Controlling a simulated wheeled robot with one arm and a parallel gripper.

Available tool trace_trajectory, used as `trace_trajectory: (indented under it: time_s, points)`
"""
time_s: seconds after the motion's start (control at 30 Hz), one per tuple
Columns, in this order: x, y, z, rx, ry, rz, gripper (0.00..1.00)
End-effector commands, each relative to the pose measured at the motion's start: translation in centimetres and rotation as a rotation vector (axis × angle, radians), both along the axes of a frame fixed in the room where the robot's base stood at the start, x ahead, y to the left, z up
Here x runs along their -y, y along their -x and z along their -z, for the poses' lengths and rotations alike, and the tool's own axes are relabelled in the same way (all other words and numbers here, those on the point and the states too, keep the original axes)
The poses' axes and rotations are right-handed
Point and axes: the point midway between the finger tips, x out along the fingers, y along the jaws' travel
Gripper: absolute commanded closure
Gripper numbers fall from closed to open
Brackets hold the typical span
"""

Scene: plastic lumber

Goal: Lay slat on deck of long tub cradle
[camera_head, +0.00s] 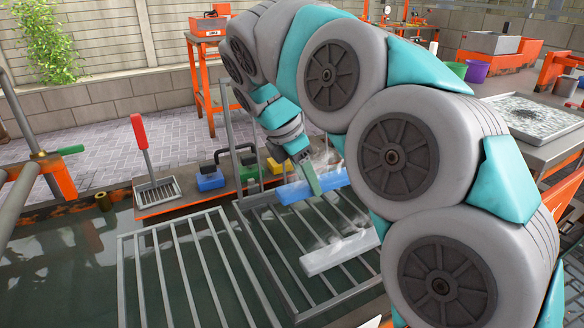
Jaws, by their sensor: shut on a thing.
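My gripper (311,180) is shut on a blue slat (293,193), which it grips near the middle. The slat is held level across the far part of the right-hand barred metal deck (262,236). I cannot tell whether it touches the bars. A white slat (340,252) lies across the same deck, nearer to me. Whitish wisps hang around both slats. My arm hides the right side of this deck and the blue slat's surroundings on the right.
A second, empty barred rack (200,268) lies to the left over dark water. A grey-topped table (535,118) stands right.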

Motion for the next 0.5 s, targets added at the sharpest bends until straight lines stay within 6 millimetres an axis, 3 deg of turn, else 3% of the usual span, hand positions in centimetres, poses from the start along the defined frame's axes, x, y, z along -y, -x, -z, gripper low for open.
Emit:
trace_trajectory:
  time_s: [0.5]
  points:
    - [0.05,0.01,0.41,0.002,0.005,0.002,1.00]
